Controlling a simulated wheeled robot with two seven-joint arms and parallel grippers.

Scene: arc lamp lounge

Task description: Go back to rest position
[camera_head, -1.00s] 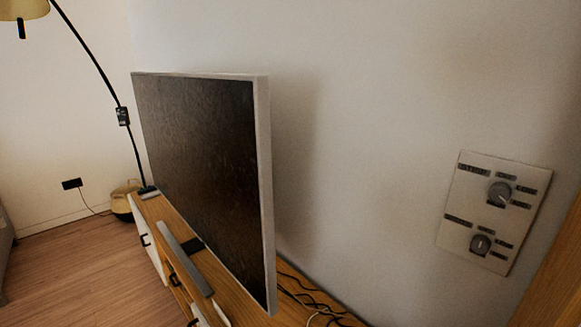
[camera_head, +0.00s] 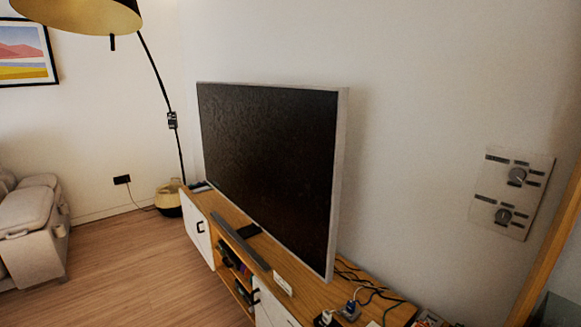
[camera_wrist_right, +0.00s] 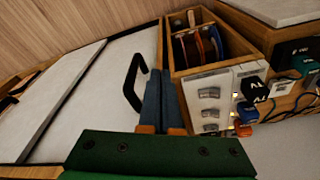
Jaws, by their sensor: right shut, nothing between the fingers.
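My right gripper (camera_wrist_right: 163,76) shows in the right wrist view, with a green body and two blue fingers lying side by side. It is shut and empty. Its fingers are between a black handle (camera_wrist_right: 132,82) on a white cabinet front and a wooden box (camera_wrist_right: 173,52) that holds several items. I cannot tell whether the fingers touch anything. Neither gripper shows in the head view, and my left gripper is out of sight.
The head view shows a television (camera_head: 268,165) on a wooden cabinet (camera_head: 315,290), an arc lamp (camera_head: 85,14), a wall panel with knobs (camera_head: 512,192) and a grey sofa (camera_head: 30,225). Cables and small items clutter the cabinet's near end. Wooden floor (camera_head: 130,262) lies clear at left.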

